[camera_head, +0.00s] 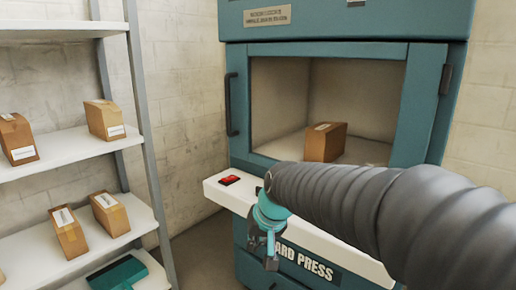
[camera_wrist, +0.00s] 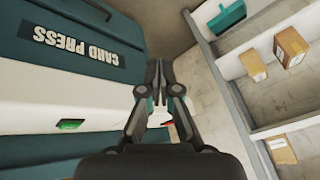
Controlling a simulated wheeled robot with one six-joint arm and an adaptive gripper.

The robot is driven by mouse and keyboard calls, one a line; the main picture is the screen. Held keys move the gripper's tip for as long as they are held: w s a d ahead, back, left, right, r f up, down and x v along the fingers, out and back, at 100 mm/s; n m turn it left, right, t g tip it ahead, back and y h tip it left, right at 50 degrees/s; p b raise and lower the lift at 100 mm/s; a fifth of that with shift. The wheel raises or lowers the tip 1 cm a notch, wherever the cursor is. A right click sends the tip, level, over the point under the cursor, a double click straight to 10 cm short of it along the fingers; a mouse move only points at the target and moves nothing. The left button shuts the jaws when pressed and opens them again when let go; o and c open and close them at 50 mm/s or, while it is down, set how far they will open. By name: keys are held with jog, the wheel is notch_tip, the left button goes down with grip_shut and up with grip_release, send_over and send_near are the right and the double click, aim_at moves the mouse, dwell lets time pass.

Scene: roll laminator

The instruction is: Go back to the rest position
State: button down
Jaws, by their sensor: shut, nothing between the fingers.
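My gripper (camera_head: 272,258) hangs in front of the white ledge of the teal card press (camera_head: 236,50), pointing down, at the end of my grey arm. In the wrist view my gripper (camera_wrist: 158,72) has its two dark fingers together with nothing between them. The press's white ledge (camera_head: 216,192) carries a red switch (camera_head: 229,180) left of my gripper. The wrist view shows a green button (camera_wrist: 71,125) on the ledge. A brown box (camera_head: 326,142) sits inside the press chamber. My arm covers the ledge's right part.
A white shelf unit (camera_head: 66,147) stands at the left with several brown boxes, such as this one (camera_head: 104,119). A teal tray-like item (camera_head: 118,273) lies on its lowest visible shelf. A dark handle (camera_head: 231,104) sticks out from the press front. Floor shows between shelf and press.

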jog(key=s+d+f+m+t+h, duration=0.1)
jog(key=s+d+h, duration=0.2)
jog(key=s+d, duration=1.3)
jog(key=s, duration=0.4)
jog(key=shift+d+f, duration=0.15)
jog(key=shift+d, duration=0.1)
